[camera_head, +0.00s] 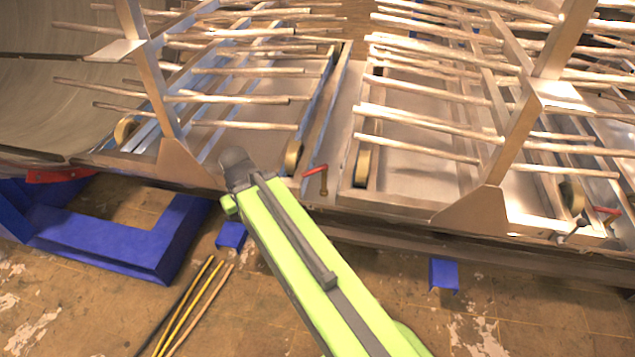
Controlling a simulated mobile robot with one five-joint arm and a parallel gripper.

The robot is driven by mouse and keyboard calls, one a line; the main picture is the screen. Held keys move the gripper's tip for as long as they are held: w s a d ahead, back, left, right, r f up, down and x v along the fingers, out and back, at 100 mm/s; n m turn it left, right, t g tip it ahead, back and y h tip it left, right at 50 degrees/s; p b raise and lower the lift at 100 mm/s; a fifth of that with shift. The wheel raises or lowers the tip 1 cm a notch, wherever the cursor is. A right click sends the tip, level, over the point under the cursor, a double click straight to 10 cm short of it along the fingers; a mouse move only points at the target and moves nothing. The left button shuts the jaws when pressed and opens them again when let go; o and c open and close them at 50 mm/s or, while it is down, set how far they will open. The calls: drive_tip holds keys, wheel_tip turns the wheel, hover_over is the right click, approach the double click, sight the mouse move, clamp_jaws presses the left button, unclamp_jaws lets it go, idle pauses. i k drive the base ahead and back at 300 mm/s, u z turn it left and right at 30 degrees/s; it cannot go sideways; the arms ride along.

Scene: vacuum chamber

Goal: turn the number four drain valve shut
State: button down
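A small valve with a red lever handle (315,170) and a brownish stem sits on the front edge of the metal frame, just right of my arm. A second red-handled valve (607,211) sits at the far right edge of the frame, near a dark fitting. I can read no numbers on either, so I cannot tell which is number four. My green arm reaches up from the bottom right. Its dark rounded end lies left of the first valve, with a visible gap between them. My gripper's fingers do not show.
Racks of long rods (420,121) stand over the metal trays behind the valves. Angled metal uprights (158,95) rise at the front edge. A blue support frame (110,245) and several thin hoses or rods (190,305) are on the worn floor at left.

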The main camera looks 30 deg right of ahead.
sight(316, 169)
drive_tip(key=k, duration=1.2)
drive_tip(key=u, duration=0.75)
drive_tip(key=i, duration=1.45)
drive_tip(key=z, duration=0.45)
drive_tip(key=i, duration=0.6)
drive_tip(key=z, duration=0.4)
